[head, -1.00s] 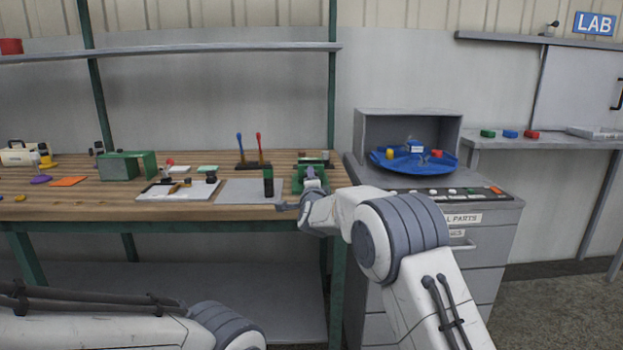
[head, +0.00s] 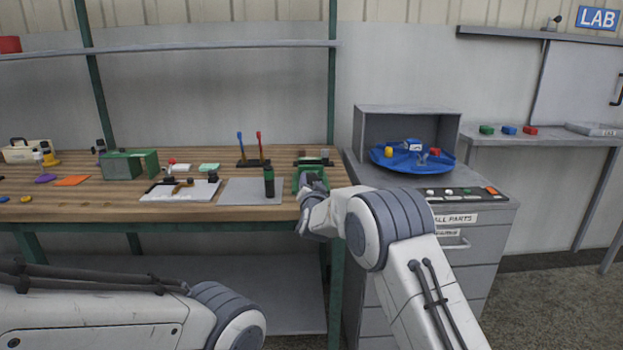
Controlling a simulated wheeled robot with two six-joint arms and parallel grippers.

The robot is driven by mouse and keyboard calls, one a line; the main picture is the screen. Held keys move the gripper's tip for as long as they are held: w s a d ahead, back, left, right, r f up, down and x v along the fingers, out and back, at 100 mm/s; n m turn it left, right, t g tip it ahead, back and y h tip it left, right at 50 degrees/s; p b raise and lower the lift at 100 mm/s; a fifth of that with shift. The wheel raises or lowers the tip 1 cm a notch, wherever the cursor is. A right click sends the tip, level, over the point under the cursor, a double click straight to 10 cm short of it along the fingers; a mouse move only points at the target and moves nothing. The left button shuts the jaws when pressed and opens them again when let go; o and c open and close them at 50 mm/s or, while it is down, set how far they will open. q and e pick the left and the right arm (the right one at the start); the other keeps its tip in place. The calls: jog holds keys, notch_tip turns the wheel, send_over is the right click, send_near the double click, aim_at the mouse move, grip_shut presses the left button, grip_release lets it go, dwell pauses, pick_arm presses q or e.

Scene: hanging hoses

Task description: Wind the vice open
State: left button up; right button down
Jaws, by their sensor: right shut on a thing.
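The green vice (head: 308,167) stands at the right front end of the wooden workbench, with grey jaws on top. My right gripper (head: 308,190) is at the front of the vice, shut on its handle. The handle itself is mostly hidden behind the gripper and wrist, and the jaw gap is too small to read. My left arm lies across the lower left of the view, and its gripper is out of the picture.
On the workbench (head: 225,210), a dark green upright object (head: 269,181) stands on a grey sheet left of the vice. Blue and red-handled tools (head: 253,163) stand behind. A grey drawer cabinet (head: 430,250) with a blue tray (head: 400,165) stands close on the right.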

jog(key=n+p, duration=0.3)
jog(key=n, duration=0.3)
jog(key=shift+f+n, duration=0.1)
jog(key=shift+n, duration=0.2)
jog(key=n+p, duration=0.3)
jog(key=n, duration=0.3)
jog(key=n+p, duration=0.2)
jog(key=n, duration=0.4)
jog(key=shift+d+n, duration=0.15)
jog(key=shift+n, duration=0.25)
jog(key=n+p, duration=0.2)
jog(key=n, duration=0.3)
jog(key=shift+n, duration=0.4)
jog(key=shift+c, duration=1.1)
grip_release()
jog(key=shift+s, duration=0.15)
